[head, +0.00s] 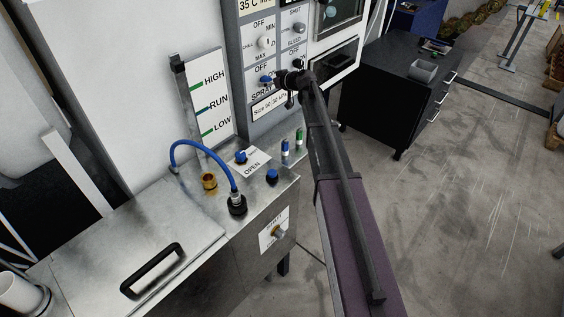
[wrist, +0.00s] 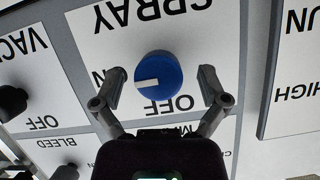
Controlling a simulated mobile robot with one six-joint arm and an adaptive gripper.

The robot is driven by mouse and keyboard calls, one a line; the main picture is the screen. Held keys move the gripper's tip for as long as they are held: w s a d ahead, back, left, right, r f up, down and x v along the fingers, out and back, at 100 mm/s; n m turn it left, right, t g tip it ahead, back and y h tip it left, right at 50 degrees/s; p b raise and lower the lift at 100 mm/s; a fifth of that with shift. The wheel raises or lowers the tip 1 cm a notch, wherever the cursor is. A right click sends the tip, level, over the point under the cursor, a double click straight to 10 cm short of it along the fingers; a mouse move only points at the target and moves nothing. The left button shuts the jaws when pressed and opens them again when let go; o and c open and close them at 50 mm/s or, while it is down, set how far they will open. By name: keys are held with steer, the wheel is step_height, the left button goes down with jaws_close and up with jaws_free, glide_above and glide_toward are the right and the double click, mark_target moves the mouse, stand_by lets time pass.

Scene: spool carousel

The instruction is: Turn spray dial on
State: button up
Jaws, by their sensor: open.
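The blue spray dial (wrist: 158,76) is in the middle of the wrist view, on a white plate lettered SPRAY that appears upside down. Its white mark points left, towards a label whose visible letter is N, partly hidden by a finger. OFF stands just below the dial in this view. My gripper (wrist: 159,74) is open, with one finger on each side of the dial and a visible gap on both sides. In the head view the dial (head: 265,80) shows just left of my gripper (head: 277,80).
Other dials, including a white one (head: 264,42) and a grey one (head: 298,27), sit above the spray dial. Below is a metal bench top (head: 190,215) with a blue hose (head: 205,147) and fittings. A black drawer cabinet (head: 385,100) stands at right. Floor beyond is open.

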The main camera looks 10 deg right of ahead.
steer(key=p+v, duration=0.5)
steer(key=v, duration=0.9)
steer(key=s+a+f+m+g+h+b, duration=0.1)
steer(key=s+a+f+g+h+b, duration=0.1)
steer(key=s+f, duration=0.6)
steer(key=s+a+f+m+g+h+b, duration=0.1)
steer(key=s+a+f+g+b, duration=0.4)
steer(key=s, duration=0.9)
step_height(320, 180, down, 4)
steer(key=a+g+h, duration=0.1)
steer(key=a, duration=0.2)
steer(key=shift+m, duration=0.4)
steer(key=shift+s, duration=0.1)
steer(key=s+d+f+m+g+h, duration=0.1)
steer(key=s+m+g+h, duration=0.1)
steer(key=s, duration=1)
steer(key=shift+f+m+g+h, duration=0.25)
steer(key=shift+m+g+h, duration=0.2)
steer(key=shift+h, duration=0.75)
